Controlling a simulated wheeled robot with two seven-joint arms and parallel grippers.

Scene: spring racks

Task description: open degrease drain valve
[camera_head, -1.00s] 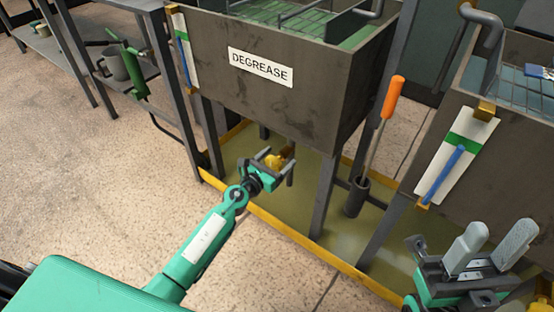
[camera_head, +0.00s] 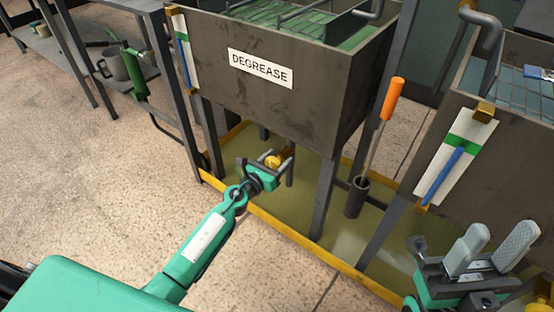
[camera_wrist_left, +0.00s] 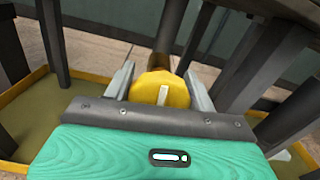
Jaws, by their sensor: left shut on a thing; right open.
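The degrease tank (camera_head: 300,98) is a dark box on legs with a white DEGREASE label. Its drain valve has a yellow round handle (camera_head: 273,161) under the tank. In the left wrist view the yellow handle (camera_wrist_left: 150,90) has a pale bar across its face and sits between the two fingers, with a grey pipe behind it. My left gripper (camera_head: 266,163) is shut on this handle. My right gripper (camera_head: 492,245) is open and empty at the lower right, in front of the second tank.
A yellow-edged drip tray (camera_head: 290,238) lies under the tanks. An orange-handled tool (camera_head: 391,100) stands in a dark holder (camera_head: 356,197). The second tank (camera_head: 500,140) carries a blue gauge strip. A shelf with a grey mug (camera_head: 117,65) is at left. The floor at left is clear.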

